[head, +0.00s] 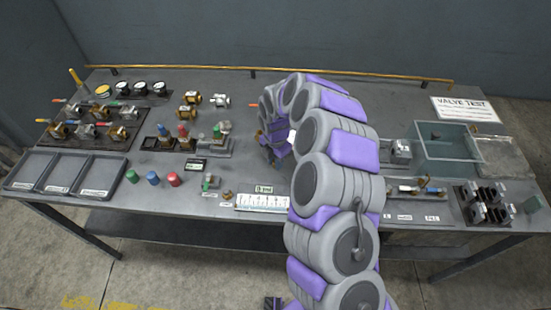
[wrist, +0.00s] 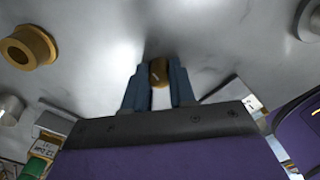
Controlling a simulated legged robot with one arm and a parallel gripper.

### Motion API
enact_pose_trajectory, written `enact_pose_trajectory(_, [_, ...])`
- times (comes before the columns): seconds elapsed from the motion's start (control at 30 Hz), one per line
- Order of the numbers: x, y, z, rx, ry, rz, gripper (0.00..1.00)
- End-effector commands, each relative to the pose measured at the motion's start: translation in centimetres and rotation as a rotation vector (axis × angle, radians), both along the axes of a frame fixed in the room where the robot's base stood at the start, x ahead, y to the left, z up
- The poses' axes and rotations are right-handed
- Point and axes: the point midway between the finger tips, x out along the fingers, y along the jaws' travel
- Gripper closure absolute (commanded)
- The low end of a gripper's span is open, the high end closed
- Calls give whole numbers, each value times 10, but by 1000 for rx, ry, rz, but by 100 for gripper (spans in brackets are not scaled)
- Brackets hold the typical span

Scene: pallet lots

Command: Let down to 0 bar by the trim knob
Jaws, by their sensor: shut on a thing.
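In the wrist view, my gripper (wrist: 158,90) has its two blue-grey fingers closed around a small round brass knob (wrist: 158,72). The knob has a pale mark on its face and looks like the trim knob. In the head view my purple and grey arm reaches over the middle of the bench and hides the fingertips and the knob.
The grey bench (head: 130,215) carries valves on a rack (head: 95,130) and empty trays (head: 62,172) at left. A clear water tank (head: 445,145) and black holders (head: 485,205) stand at right. A brass fitting (wrist: 28,47) lies left of my gripper in the wrist view.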

Motion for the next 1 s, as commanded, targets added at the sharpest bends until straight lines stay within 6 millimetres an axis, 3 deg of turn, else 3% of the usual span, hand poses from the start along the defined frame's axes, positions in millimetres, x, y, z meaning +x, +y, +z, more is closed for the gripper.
enact_pose_trajectory(1.0, [3, 1, 4, 4, -5, -942, 100])
